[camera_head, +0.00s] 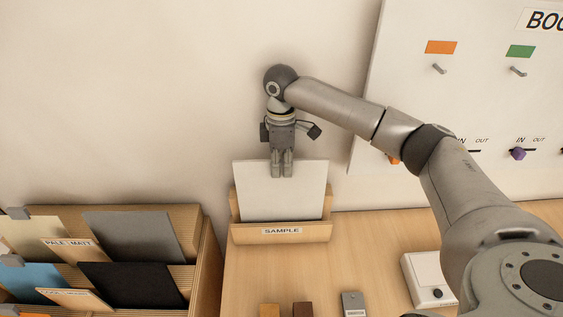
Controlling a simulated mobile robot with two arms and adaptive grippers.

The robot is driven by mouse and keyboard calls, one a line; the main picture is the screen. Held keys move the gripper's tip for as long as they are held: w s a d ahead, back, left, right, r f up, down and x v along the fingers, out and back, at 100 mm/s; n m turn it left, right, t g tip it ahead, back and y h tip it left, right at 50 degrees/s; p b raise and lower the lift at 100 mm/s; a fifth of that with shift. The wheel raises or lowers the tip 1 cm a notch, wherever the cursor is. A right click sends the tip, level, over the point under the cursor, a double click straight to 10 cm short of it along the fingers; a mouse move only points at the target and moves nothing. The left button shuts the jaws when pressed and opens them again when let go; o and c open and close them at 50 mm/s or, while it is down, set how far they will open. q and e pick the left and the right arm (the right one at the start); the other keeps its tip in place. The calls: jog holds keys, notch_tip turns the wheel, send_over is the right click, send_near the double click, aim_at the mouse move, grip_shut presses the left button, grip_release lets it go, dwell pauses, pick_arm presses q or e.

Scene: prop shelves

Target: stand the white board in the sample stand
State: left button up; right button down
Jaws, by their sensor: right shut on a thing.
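The white board (285,202) is upright in the wooden sample stand (281,237), behind its front lip labelled SAMPLE. The board leans slightly back and its lower edge is hidden by the lip. My right gripper (282,172) points down at the board's top edge, near the middle, and is shut on it. My left gripper is not in view.
A wooden rack (207,262) at the left holds grey, black, blue and pale boards. A white wall panel (405,90) with pegs and coloured labels is at the right. Small blocks (303,309) and a white box (428,278) with a black knob are on the table.

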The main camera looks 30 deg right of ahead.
jog(key=c, duration=1.5)
grip_release()
notch_tip(320, 180, up, 12)
jog(key=w, duration=0.1)
jog(key=shift+d, duration=0.25)
jog(key=shift+s+f, duration=0.1)
jog(key=shift+f, duration=0.05)
